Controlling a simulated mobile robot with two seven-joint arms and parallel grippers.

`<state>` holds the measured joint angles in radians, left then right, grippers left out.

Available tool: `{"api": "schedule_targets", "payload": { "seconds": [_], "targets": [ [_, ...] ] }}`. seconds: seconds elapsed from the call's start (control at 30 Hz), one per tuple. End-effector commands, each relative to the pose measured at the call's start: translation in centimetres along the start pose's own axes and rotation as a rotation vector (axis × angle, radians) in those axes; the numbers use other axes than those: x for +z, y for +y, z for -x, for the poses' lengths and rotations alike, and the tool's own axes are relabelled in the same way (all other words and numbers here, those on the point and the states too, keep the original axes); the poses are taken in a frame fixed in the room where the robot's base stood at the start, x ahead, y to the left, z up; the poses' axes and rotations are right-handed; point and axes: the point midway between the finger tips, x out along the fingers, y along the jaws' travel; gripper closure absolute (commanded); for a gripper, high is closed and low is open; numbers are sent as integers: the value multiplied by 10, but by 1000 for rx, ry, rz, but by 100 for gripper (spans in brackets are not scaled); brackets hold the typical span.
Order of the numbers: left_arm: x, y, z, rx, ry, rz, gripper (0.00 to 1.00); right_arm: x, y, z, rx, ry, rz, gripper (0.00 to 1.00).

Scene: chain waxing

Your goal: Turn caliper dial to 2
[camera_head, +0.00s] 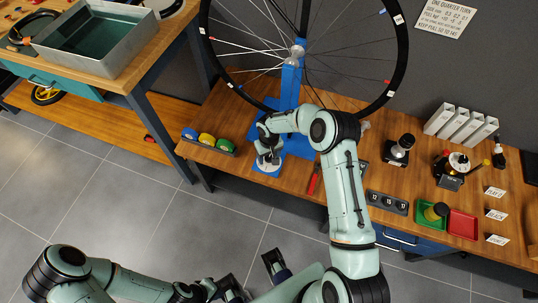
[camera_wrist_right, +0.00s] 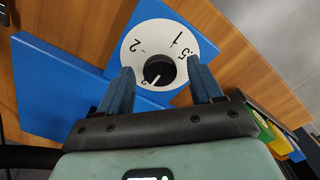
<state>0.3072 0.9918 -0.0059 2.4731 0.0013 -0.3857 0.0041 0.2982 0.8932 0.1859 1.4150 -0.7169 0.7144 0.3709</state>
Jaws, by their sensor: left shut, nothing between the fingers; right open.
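The caliper dial (camera_wrist_right: 137,33) is a white disc with a black knob (camera_wrist_right: 158,72) at its centre; marks 2, 1 and .5 are readable, and another is partly covered. It sits on a blue base (camera_wrist_right: 62,85). In the head view, the dial (camera_head: 268,167) lies at the bench's front edge, below the wheel stand, partly hidden by my right gripper (camera_head: 267,150). In the right wrist view, my right gripper (camera_wrist_right: 160,66) is open, its fingers on either side of the knob; contact cannot be told. My left gripper (camera_head: 232,290) is shut and empty at the bottom, away from the bench.
A spoked wheel (camera_head: 400,70) on a blue stand (camera_head: 290,80) rises behind the dial. A holder with coloured rolls (camera_head: 207,140) is left of it; a red-handled tool (camera_head: 313,180) is to the right. A metal tank (camera_head: 95,40) stands on the left table.

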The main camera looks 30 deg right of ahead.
Motion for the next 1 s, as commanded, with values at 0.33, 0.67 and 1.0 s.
{"api": "schedule_targets", "payload": {
  "seconds": [0.33, 0.67, 1.0],
  "targets": [
    [0, 0, 0, 0, 0, 0, 100, 0, 0, 0, 0, -1, -1, 91],
    [0, -3, -9, -1, -3, 1, 100, 0, 0, -1, 0, -1, -73, 91],
    [-5, -8, -28, 2, 9, 1, 100, 0, 0, -2, 1, -1, -336, 91]
  ]
}}
